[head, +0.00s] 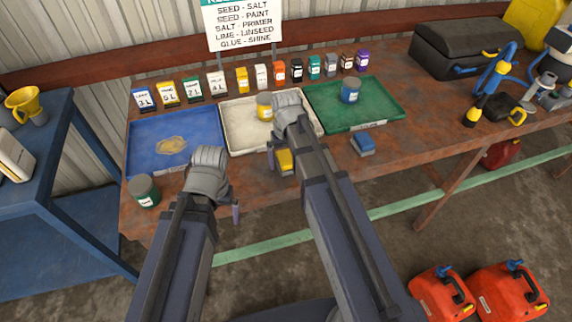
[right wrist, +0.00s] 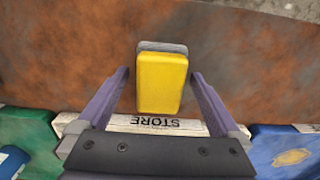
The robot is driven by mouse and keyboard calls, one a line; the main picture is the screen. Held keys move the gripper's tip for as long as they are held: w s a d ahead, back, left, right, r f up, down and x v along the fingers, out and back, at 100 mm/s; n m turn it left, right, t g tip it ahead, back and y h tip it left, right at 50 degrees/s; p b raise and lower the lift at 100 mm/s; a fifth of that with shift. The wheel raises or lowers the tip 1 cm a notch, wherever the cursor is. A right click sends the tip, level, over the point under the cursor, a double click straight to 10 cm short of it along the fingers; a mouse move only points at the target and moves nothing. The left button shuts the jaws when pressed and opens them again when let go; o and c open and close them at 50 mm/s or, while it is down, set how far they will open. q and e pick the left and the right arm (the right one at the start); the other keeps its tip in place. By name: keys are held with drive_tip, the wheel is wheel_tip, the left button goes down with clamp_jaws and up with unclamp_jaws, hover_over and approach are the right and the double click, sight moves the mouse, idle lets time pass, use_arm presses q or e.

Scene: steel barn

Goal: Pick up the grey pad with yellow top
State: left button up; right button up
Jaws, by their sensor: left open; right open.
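The grey pad with yellow top (head: 285,162) lies on the rusty bench in front of the white tray. In the right wrist view the pad (right wrist: 161,82) shows its yellow top, with a grey edge at the far end. My right gripper (head: 284,150) is above it, open. Its two purple fingers (right wrist: 160,75) are on either side of the pad, with a gap on each side. My left gripper (head: 218,205) is open over the bench's front left part, empty as far as I see; its fingers are mostly hidden by the wrist.
Blue (head: 133,152), white (head: 232,151) and green (head: 397,124) trays line the bench (head: 440,135). A blue pad (head: 362,145) is right of the yellow one. A green can (head: 145,190) stands at the left. Small boxes and a sign (head: 243,24) are behind.

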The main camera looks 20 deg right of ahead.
sight(286, 157)
drive_tip(key=shift+c, duration=0.2)
drive_tip(key=c, duration=1.3)
drive_tip(key=shift+r, duration=0.2)
drive_tip(key=shift+c, duration=0.2)
wheel_tip(286, 157, up, 10)
drive_tip(key=p, duration=1)
drive_tip(key=shift+f, duration=0.1)
drive_tip(key=o, duration=0.7)
drive_tip(key=c, duration=0.5)
